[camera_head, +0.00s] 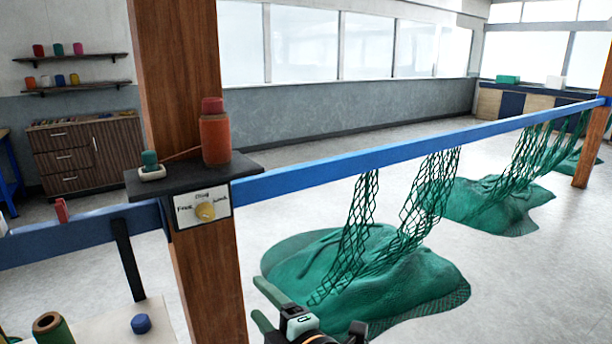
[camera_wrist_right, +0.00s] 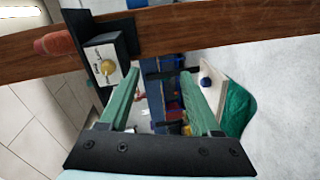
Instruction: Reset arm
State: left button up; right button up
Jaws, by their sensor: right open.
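My right gripper (camera_head: 312,318) is at the bottom middle of the head view, in front of the green net heap. In the right wrist view my right gripper (camera_wrist_right: 163,100) shows two green fingers spread apart with nothing between them. A wooden post (camera_head: 180,80) stands left of it, with a dial panel (camera_head: 203,207) below a dark shelf. The dial panel also shows in the right wrist view (camera_wrist_right: 105,65), near the left finger. My left gripper is not in either view.
A blue rail (camera_head: 380,155) runs from the post to the far right, with green nets (camera_head: 365,265) hanging from it onto the floor. A blue cap (camera_head: 141,323) lies on a pale surface at bottom left.

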jog(key=s+d+f+m+g+h, duration=0.15)
jog(key=d+f+m, duration=0.25)
jog(key=f, duration=0.4)
jog(key=s+d+f+m+h, duration=0.1)
jog(key=s+d+f+m, duration=0.1)
jog(key=d+f+m, duration=0.4)
jog(key=s+d+f+m+h, duration=0.1)
jog(key=s+d+f+m, duration=0.15)
jog(key=f, duration=0.65)
jog(key=s+d+f+m+g+h, duration=0.2)
jog(key=s+d+f+m, duration=0.6)
jog(key=s+d+f, duration=0.4)
jog(key=s+f+h, duration=0.1)
jog(key=s, duration=0.1)
jog(key=shift+s+f+h, duration=0.25)
jog(key=shift+s+h, duration=0.1)
jog(key=shift+g, duration=0.25)
jog(key=shift+c, duration=0.2)
